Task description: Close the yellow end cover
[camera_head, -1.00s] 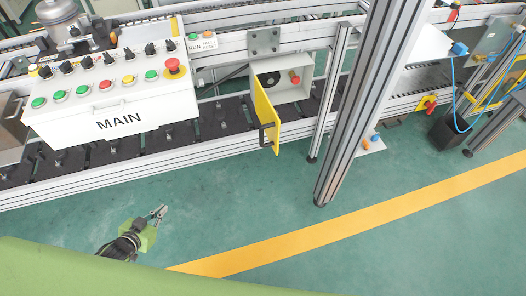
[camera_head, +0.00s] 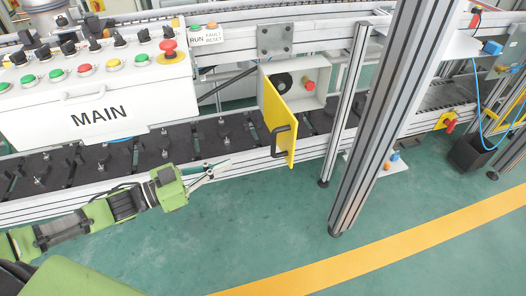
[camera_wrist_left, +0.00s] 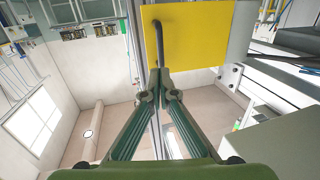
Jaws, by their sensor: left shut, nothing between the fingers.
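The yellow end cover (camera_head: 276,112) stands swung open from a white box (camera_head: 312,77) on the side of the conveyor. Its black handle (camera_head: 280,142) is on the lower part of its outer face. Inside the box a dark round part and a red knob show. My left gripper (camera_head: 220,167) is left of the cover, apart from it, and points right toward the handle. In the left wrist view the yellow cover (camera_wrist_left: 200,38) fills the upper right, and the handle (camera_wrist_left: 157,45) appears just beyond the shut, empty fingertips (camera_wrist_left: 160,82). My right gripper is out of view.
A white MAIN control panel (camera_head: 95,115) with several buttons and knobs overhangs at the left, above my left arm. An aluminium post (camera_head: 385,110) and a thinner upright (camera_head: 345,105) stand right of the cover. Green floor (camera_head: 250,230) in front is clear.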

